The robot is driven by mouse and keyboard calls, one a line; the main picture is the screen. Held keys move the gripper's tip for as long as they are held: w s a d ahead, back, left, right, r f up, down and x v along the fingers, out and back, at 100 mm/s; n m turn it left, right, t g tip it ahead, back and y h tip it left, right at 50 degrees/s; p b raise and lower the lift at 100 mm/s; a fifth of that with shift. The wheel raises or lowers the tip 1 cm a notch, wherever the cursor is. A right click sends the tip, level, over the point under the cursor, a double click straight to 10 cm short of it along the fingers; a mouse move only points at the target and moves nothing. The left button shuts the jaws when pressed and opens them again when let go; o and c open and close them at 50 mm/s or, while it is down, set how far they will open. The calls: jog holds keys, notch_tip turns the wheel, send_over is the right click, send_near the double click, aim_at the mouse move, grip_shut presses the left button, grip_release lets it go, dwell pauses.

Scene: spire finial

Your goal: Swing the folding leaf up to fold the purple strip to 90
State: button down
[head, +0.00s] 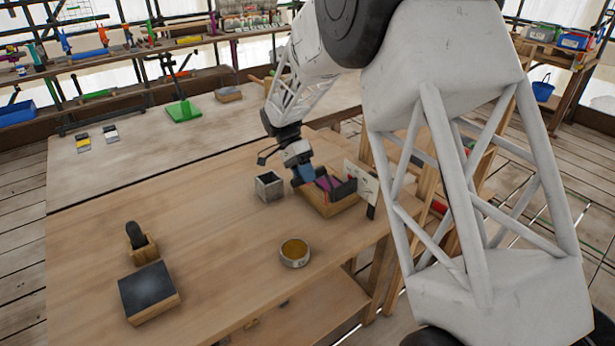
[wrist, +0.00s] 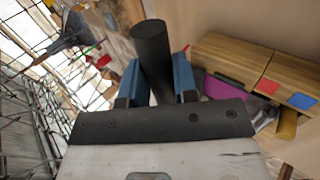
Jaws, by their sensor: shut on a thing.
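The wooden folding tool (head: 335,207) sits at the right side of the bench; its wooden blocks (wrist: 232,58) also show in the wrist view. The purple strip (head: 327,183) lies in it, partly hidden by my gripper; a flat purple patch of it (wrist: 222,90) shows in the wrist view. My gripper (head: 303,177) is at the tool's left end. In the wrist view its blue fingers (wrist: 158,72) are shut on a black round handle (wrist: 152,45). How the handle joins the leaf is hidden, and the leaf's angle cannot be told.
A grey open box (head: 269,187) stands just left of my gripper. A white card (head: 361,182) stands behind the tool. A round tin (head: 294,252), a dark-topped block (head: 149,292) and a wooden holder (head: 141,248) are on the bench. The bench's middle is clear.

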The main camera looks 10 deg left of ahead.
jog(key=shift+f, duration=0.25)
jog(key=c, duration=0.9)
grip_release()
jog(key=shift+r, duration=0.15)
jog(key=v, duration=0.7)
jog(key=shift+w+a+r, duration=0.2)
jog(key=shift+r, duration=0.05)
jog(key=shift+c, duration=0.5)
